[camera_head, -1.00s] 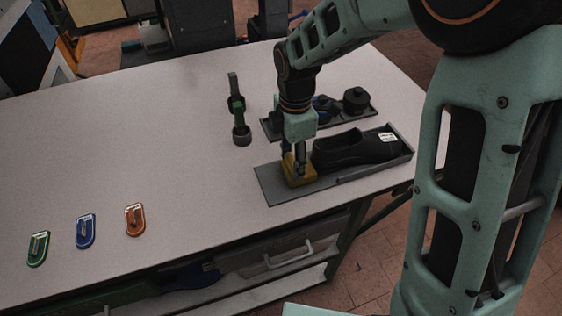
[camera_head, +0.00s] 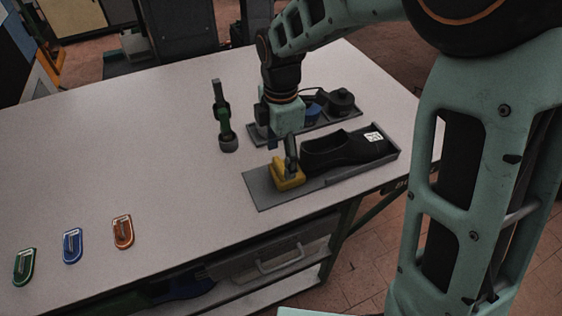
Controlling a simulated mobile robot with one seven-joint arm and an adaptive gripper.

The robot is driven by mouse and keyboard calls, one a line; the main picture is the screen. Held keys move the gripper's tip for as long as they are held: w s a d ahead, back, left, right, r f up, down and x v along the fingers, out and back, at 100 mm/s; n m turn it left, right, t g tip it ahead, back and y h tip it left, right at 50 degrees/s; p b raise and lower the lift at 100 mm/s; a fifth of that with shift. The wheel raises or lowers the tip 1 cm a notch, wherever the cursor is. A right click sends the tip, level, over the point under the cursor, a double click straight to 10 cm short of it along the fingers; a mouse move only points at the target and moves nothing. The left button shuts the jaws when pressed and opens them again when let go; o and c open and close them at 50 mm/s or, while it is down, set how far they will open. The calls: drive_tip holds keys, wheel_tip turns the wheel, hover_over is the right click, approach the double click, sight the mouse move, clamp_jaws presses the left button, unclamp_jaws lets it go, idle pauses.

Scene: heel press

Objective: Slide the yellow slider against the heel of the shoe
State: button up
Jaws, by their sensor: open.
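The yellow slider (camera_head: 287,176) sits on the left part of a flat grey tray (camera_head: 264,191) on the table. The black shoe (camera_head: 348,151) lies on the right part of the same tray, its heel end toward the slider. A narrow gap seems to show between the slider and the heel. My gripper (camera_head: 289,168) points down at the slider from above, its fingers at the slider's upper part. The fingers overlap in this view, and whether they touch the slider cannot be told.
A second tray (camera_head: 322,126) with dark round parts lies behind the shoe. Green (camera_head: 25,267), blue (camera_head: 73,245) and orange (camera_head: 123,231) tags lie at the front left. The table's middle left is clear.

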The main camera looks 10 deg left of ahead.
sight(281, 164)
wheel_tip(281, 164, up, 9)
idle(0.6)
